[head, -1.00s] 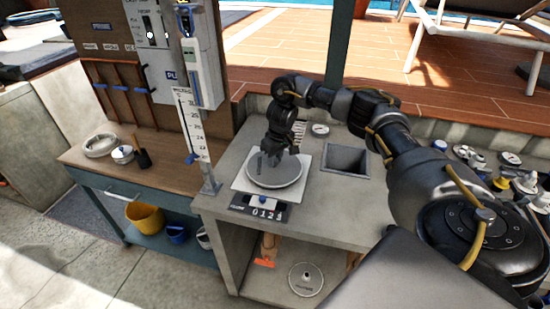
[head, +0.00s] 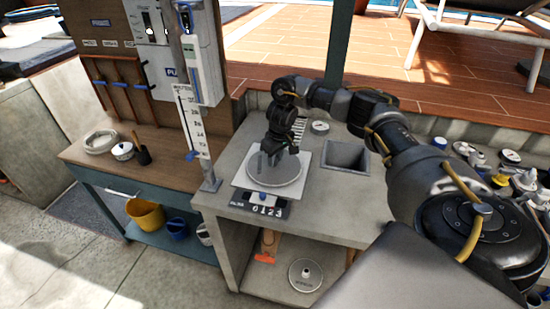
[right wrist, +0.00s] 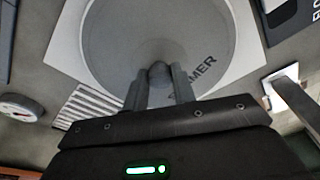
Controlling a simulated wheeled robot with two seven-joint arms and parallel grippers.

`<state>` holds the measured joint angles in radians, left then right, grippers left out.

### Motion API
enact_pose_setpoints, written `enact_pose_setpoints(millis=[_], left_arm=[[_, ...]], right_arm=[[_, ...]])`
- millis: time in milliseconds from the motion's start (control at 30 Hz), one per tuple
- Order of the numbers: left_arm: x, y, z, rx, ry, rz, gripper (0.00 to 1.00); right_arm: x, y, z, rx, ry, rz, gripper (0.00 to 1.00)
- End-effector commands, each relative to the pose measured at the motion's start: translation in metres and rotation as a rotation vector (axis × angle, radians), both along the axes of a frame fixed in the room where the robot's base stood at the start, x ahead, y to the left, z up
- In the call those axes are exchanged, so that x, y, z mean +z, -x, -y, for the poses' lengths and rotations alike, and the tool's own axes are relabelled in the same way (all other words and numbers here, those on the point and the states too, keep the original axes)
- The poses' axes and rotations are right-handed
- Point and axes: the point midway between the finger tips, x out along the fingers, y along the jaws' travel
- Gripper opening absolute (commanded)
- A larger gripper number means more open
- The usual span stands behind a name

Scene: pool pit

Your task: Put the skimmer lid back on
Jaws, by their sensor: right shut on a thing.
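The skimmer lid (head: 287,178) is a round grey disc lying over a white square plate (head: 243,184) on the grey counter. The right wrist view shows part of its dark lettering, ending in "MER", on the lid (right wrist: 205,40). My right gripper (head: 272,157) is over the disc, pointing down. In the right wrist view its fingers (right wrist: 158,85) are closed around a small grey knob (right wrist: 158,69) at the disc's middle. I cannot tell whether the disc rests fully on the plate or is slightly raised. My left gripper is not in view.
A square opening (head: 346,157) is right of the plate, and a round gauge (head: 320,127) lies behind. A number display (head: 260,208) is in front. A lettered disc with a knob (head: 305,275) lies on the lower shelf. Bottles and fittings (head: 500,180) crowd the right.

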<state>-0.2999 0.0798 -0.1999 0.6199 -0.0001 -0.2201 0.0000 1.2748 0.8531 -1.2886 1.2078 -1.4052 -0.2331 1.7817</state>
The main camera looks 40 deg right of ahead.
Motion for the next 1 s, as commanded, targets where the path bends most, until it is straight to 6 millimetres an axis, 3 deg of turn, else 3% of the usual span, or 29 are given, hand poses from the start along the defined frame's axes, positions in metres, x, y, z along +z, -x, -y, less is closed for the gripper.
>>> enact_pose_setpoints(millis=[933,967,1000], left_arm=[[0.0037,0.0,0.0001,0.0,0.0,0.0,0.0],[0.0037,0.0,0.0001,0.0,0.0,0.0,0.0],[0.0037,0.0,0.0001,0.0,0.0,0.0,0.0]], right_arm=[[-0.0055,-0.0003,-0.0001,0.0,0.0,0.001,0.0],[-0.0055,-0.0003,-0.0001,0.0,0.0,0.001,0.28],[-0.0055,-0.0004,-0.0001,0.0,0.0,0.001,0.33]])
